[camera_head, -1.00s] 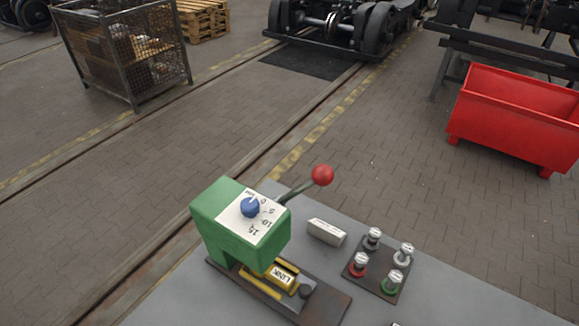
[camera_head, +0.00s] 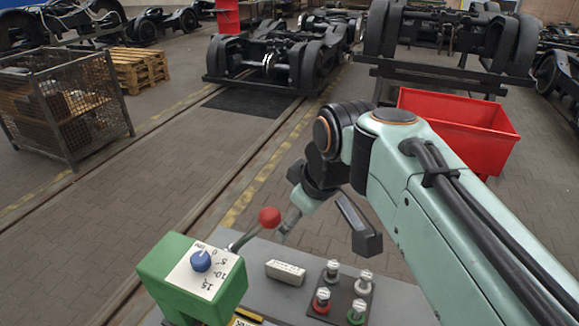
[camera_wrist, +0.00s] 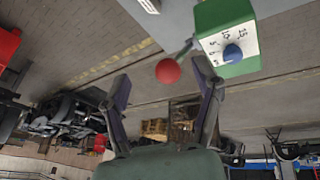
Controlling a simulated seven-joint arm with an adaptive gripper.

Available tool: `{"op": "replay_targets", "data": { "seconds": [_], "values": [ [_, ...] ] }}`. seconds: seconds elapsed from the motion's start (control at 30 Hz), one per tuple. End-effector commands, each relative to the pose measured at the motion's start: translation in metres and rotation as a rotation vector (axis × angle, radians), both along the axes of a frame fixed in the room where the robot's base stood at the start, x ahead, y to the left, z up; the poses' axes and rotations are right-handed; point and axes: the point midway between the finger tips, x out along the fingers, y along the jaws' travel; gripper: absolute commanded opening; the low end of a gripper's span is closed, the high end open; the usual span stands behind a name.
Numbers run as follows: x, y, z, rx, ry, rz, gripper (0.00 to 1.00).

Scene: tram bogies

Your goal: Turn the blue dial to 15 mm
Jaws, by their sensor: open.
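The blue dial (camera_head: 200,261) sits on a white scale plate (camera_head: 187,279) on top of the green press (camera_head: 165,262). The scale shows 0, 5, 10 and 15. The dial's white mark points towards the far end of the plate, near the MM and 0 labels. The dial also shows at upper right in the wrist view (camera_wrist: 233,53). My gripper (camera_wrist: 162,77) is open and empty. In the wrist view its fingers are left of the dial, apart from it, and the lever's red ball (camera_wrist: 168,71) appears between them. My arm reaches in from the right in the head view.
The red-knobbed lever (camera_head: 269,217) rises beside the press. A pale block (camera_head: 285,272) and a dark plate with several coloured-ringed stamps (camera_head: 340,290) stand on the grey table to the right. A red bin (camera_head: 455,128) is beyond.

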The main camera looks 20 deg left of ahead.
Motion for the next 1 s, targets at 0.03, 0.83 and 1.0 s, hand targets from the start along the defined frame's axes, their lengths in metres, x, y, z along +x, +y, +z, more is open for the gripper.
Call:
{"op": "replay_targets", "data": {
  "seconds": [0.03, 0.83, 1.0],
  "values": [
    [0.001, 0.042, -0.006, 0.022, 0.016, 0.105, 0.64],
    [-0.046, 0.17, -0.125, 0.03, 0.173, 0.364, 0.64],
    [-0.045, 0.171, -0.128, 0.03, 0.171, 0.362, 0.64]
  ]
}}
